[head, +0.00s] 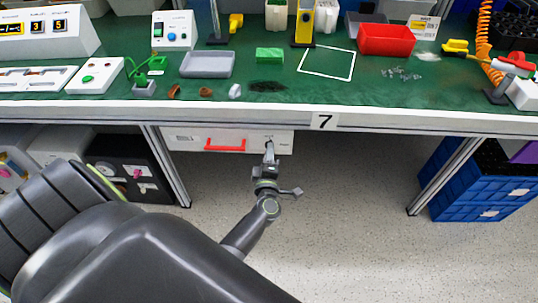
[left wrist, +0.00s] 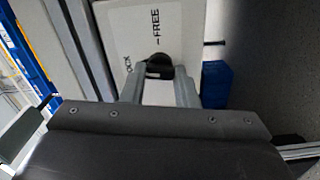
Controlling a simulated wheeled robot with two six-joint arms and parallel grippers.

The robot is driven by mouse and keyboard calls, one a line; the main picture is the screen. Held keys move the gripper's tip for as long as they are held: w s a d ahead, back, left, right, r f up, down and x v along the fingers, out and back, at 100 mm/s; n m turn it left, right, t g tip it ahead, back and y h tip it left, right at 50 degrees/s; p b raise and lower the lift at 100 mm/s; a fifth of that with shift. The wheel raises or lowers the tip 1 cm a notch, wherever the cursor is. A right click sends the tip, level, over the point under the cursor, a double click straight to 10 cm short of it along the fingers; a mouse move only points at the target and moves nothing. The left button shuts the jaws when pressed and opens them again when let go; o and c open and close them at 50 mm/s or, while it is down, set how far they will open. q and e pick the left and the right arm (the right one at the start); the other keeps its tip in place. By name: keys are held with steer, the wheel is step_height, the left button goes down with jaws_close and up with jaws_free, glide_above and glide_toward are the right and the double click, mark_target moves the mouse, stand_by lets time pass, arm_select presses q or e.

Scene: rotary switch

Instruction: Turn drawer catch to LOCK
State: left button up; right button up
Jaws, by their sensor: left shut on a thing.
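The drawer catch (left wrist: 159,60) is a small black knob on a white drawer front (head: 185,139) under the bench. In the left wrist view the word FREE stands beside a tick above it, and a partly hidden word ending in "OCK" stands to its left. My left gripper (left wrist: 160,71) has its two grey fingers on either side of the knob and is shut on it. In the head view the left gripper (head: 269,150) meets the right part of the drawer front and covers most of the catch. Which mark the knob points to is hard to tell.
A red handle (head: 225,145) is on the drawer front, left of my gripper. The green bench top (head: 330,92) with its white front edge overhangs the drawer. A bench leg (head: 168,165) stands left. Blue crates (head: 465,190) stand right, with open floor (head: 350,210) between.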

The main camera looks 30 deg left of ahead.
arm_select(q)
steer(key=shift+n, duration=1.1)
arm_select(e)
steer(key=shift+w+a+r, duration=0.3)
steer(key=shift+a+r, duration=0.05)
steer(key=shift+w, duration=0.2)
arm_select(q)
steer(key=o, duration=1)
arm_select(e)
steer(key=shift+w+d, duration=0.1)
steer(key=shift+d, duration=0.05)
